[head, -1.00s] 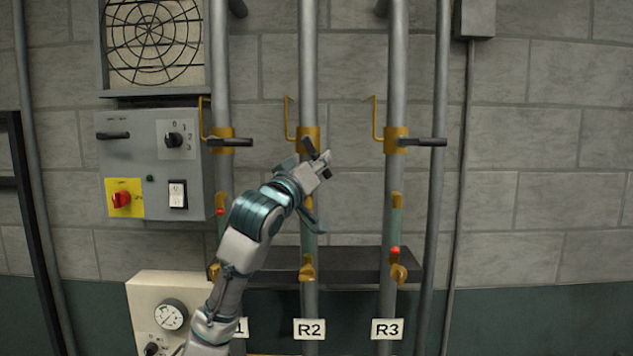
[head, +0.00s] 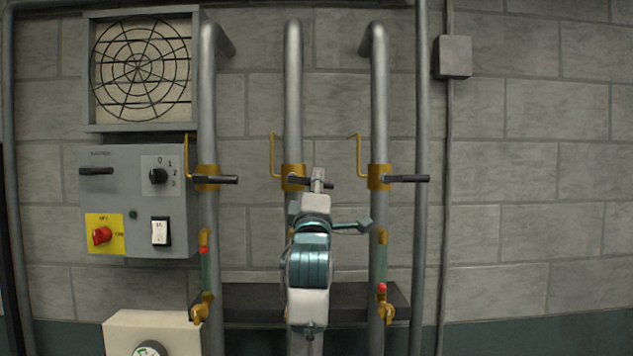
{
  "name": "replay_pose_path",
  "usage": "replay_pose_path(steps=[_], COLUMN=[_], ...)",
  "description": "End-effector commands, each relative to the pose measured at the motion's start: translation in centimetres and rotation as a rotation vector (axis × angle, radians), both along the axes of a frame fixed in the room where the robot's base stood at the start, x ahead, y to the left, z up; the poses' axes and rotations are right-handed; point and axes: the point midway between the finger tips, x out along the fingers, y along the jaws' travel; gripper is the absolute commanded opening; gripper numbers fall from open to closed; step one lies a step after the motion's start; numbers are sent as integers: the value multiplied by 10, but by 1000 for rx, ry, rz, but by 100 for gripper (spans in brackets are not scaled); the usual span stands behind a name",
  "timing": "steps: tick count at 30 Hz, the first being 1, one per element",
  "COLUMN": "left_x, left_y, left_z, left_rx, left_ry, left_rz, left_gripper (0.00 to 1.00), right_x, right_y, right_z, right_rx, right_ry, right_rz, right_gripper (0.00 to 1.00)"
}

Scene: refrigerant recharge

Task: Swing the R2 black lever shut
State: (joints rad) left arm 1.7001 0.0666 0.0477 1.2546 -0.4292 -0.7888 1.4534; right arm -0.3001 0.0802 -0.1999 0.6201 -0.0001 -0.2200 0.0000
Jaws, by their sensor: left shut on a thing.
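The R2 black lever (head: 298,181) sits on the brass valve body (head: 293,170) of the middle pipe in the head view. It points to the right, roughly level, like the levers on the pipes to either side. My left gripper (head: 317,183) is at the lever, shut on it right of the valve body. The fingers and wrist hide part of the lever, and its dark tip shows just right of them. My left forearm hides the lower middle pipe. My right gripper is not in view.
The left pipe's black lever (head: 216,179) and the right pipe's black lever (head: 407,178) flank the middle one. A grey control box (head: 137,230) is on the left.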

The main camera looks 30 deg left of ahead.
Motion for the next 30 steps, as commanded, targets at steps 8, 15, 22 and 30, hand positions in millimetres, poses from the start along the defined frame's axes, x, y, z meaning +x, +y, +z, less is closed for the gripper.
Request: replay_pose_path(steps=[8,15,22,30], left_x=[3,3,3,2], left_y=[0,0,1,1], left_z=[3,3,2,3], left_rx=[-101,-127,-129,-127], left_ry=[-50,-67,-66,-67], left_rz=[-4,-2,-2,-1], left_gripper=[0,0,0,44], right_x=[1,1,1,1], right_y=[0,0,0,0], right_z=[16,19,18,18], right_rx=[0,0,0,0], right_ry=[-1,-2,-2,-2], right_rz=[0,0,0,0], right_gripper=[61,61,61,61])
